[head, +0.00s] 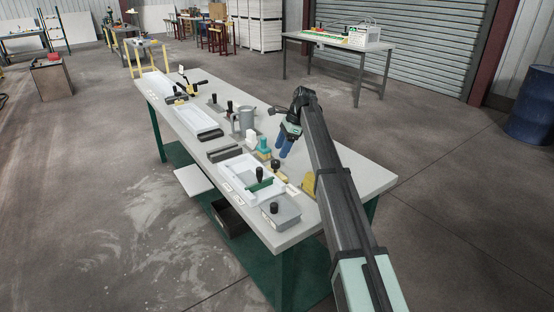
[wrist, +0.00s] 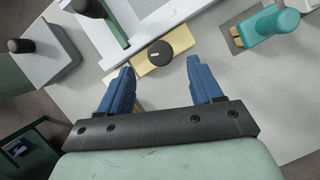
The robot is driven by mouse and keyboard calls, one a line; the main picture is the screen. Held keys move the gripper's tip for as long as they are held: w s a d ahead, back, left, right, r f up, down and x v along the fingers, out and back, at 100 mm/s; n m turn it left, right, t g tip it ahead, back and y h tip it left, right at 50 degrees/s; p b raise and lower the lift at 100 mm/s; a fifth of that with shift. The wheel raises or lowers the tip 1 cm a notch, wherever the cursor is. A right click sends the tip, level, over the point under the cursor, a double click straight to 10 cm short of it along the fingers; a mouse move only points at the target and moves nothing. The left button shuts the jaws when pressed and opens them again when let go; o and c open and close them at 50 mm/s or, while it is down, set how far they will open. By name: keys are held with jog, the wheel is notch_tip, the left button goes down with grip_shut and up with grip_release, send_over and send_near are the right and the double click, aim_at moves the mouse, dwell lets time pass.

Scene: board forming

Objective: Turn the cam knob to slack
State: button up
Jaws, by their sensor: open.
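The cam knob (wrist: 160,54) is a small round black knob with a short white mark on top. It sits on a cream-yellow plate (wrist: 180,40) beside a white frame (wrist: 150,29). In the wrist view the white mark lies nearly level across the knob; no slack label is readable. The knob also shows small in the head view (head: 275,164). My gripper (wrist: 160,65) has two blue fingers, open and empty, with the knob showing between the fingertips and apart from both. In the head view my gripper (head: 285,147) hangs above the bench close to the knob.
A teal handled tool (wrist: 270,24) stands right of the knob. A grey block with a black knob (wrist: 21,46) is at left. The bench (head: 345,178) also holds a grey jug (head: 244,121) and several low fixtures. Its right end is mostly bare.

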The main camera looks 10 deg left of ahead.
aim_at(275, 161)
jog(key=shift+x, duration=2.7)
jog(key=shift+c, duration=0.3)
jog(key=c, duration=1)
jog(key=n, duration=0.2)
jog(key=n+g+h, duration=0.1)
jog(key=n, duration=0.1)
jog(key=shift+w+a, duration=0.15)
jog(key=shift+w, duration=0.05)
jog(key=shift+n+g+h, duration=0.35)
jog(key=shift+n, duration=0.85)
jog(key=shift+n+g+h, duration=0.35)
jog(key=shift+n, duration=0.85)
